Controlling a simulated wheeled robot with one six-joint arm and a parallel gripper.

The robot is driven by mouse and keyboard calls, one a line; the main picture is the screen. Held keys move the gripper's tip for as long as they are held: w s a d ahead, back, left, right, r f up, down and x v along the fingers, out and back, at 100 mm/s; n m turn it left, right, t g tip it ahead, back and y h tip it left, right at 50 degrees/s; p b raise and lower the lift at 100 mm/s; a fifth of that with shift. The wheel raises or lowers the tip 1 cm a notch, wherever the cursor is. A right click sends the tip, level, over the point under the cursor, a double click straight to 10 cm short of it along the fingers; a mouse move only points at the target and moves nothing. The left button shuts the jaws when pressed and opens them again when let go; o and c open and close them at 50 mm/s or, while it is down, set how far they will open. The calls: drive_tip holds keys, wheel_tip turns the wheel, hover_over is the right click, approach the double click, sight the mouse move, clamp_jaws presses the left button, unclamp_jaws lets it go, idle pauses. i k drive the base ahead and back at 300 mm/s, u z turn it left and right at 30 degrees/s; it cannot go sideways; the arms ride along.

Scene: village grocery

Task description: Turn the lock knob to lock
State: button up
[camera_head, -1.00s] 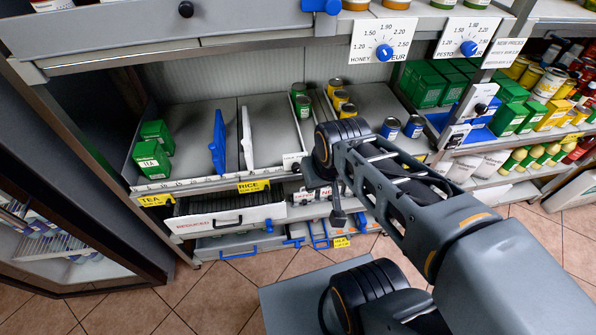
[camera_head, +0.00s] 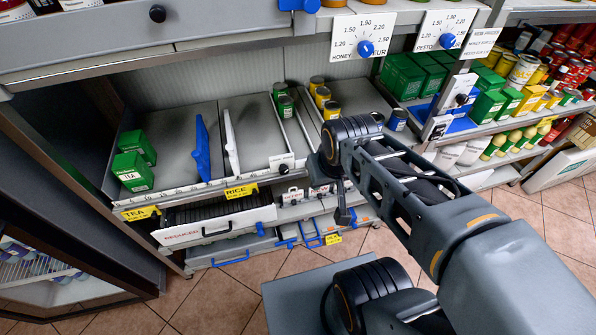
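Several knobs show, and I cannot tell for sure which is the lock knob. A small black knob (camera_head: 283,168) sits on a white plate at the front right of the rice tray. Another black knob (camera_head: 461,99) is on a white plate at the right shelf. A round black knob (camera_head: 157,13) is on the grey drawer front at the top left. My gripper (camera_head: 344,212) hangs beyond my arm's dark wrist, in front of the lower shelf and right of the rice tray's knob. It appears apart from the knobs. Its finger opening is too small and hidden to judge.
Blue-pointer dials for honey (camera_head: 366,48) and pesto (camera_head: 448,41) hang from the upper shelf edge. A white drawer marked REDUCED (camera_head: 185,233) is below the trays. Green tea boxes (camera_head: 133,170) and cans stand in the trays. A dark-framed door (camera_head: 60,275) is at left.

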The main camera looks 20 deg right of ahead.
sight(283, 169)
drive_tip(key=z, duration=1.6)
drive_tip(key=k, duration=1.15)
drive_tip(key=u, duration=1.4)
drive_tip(key=i, duration=0.5)
